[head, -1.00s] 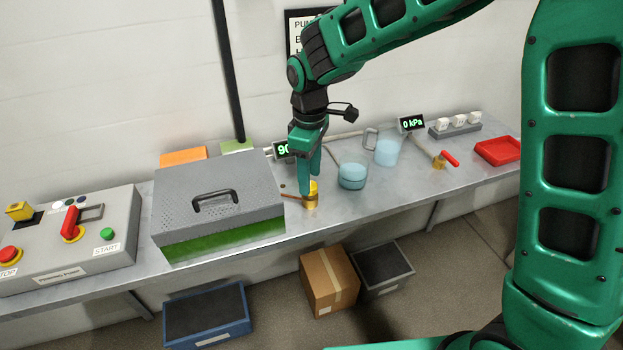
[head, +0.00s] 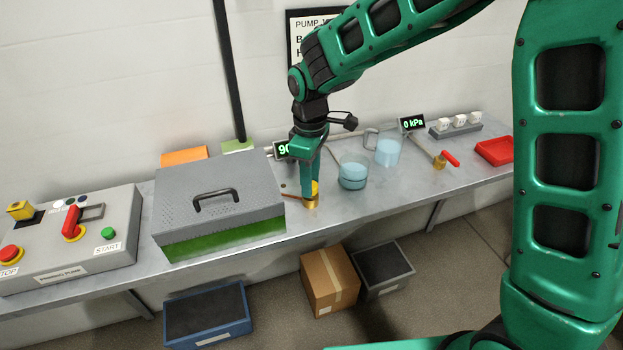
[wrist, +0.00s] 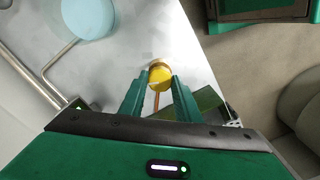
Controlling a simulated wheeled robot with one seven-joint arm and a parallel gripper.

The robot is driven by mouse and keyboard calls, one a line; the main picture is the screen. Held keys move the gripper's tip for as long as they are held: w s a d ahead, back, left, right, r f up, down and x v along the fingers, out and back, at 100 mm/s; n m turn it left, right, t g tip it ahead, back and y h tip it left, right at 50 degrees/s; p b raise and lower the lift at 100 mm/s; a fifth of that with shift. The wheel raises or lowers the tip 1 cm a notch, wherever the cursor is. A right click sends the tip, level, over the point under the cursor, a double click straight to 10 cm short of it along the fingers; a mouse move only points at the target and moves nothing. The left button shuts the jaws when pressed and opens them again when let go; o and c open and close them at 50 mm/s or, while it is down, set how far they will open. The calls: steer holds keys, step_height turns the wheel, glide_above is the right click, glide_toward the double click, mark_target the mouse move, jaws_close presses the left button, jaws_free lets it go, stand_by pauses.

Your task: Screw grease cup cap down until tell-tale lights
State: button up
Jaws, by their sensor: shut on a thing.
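My gripper (head: 311,190) points down over the cup and is shut on the yellow cap. In the wrist view the cap (wrist: 160,75) shows between the two fingertips (wrist: 160,84). A thin copper-coloured pipe runs from the cup. I cannot make out a lit tell-tale at the cup; the fingers partly hide the cap in the head view.
A grey case with a handle (head: 215,193) stands close left of the cup. A control panel (head: 70,240) is at the far left. A red tray (head: 496,151) lies at the far right.

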steer(key=shift+w+d+m, duration=0.2)
steer(key=shift+m, duration=0.1)
steer(key=m, duration=0.4)
steer(key=shift+w+r, duration=0.1)
steer(key=shift+m, duration=1.9)
steer(key=shift+w, duration=0.1)
steer(key=o, duration=1)
steer(key=shift+o, duration=0.2)
steer(key=shift+a, duration=0.1)
steer(key=shift+s, duration=0.2)
